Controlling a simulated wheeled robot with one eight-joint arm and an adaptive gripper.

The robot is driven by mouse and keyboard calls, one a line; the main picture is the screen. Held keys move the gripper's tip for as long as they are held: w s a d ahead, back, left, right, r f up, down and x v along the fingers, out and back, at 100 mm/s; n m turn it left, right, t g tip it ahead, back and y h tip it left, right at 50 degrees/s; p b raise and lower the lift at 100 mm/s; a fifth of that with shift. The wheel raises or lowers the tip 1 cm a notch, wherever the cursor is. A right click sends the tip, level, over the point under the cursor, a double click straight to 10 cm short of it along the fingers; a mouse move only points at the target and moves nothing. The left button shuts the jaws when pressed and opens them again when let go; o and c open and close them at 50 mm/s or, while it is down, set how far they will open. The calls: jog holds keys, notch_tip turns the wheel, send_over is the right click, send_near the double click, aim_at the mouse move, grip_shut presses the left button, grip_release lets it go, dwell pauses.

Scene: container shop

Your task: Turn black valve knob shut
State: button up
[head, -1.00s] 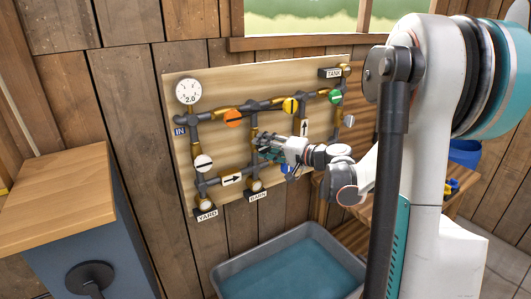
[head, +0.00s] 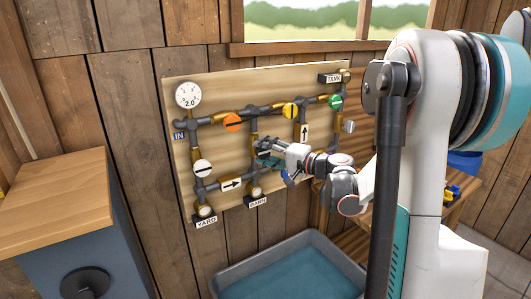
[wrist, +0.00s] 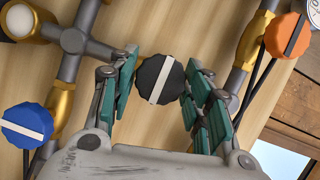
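The black valve knob (wrist: 160,80) shows in the wrist view as a round scalloped knob with a white stripe, leaning slightly from upper right to lower left.
An orange knob (wrist: 287,35) and a blue knob (wrist: 27,125) flank my gripper in the wrist view. Yellow (head: 290,110), green (head: 335,101) and white (head: 202,167) knobs are on the board. A water-filled tub (head: 230,280) stands below; a cabinet (head: 60,200) stands at left.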

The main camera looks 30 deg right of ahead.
jog(key=shift+o, duration=0.6)
jog(key=shift+s, duration=0.1)
jog(key=shift+s+d, duration=0.25)
jog(key=shift+s, duration=0.05)
jog(key=v, duration=1.1)
jog(key=shift+r, duration=0.1)
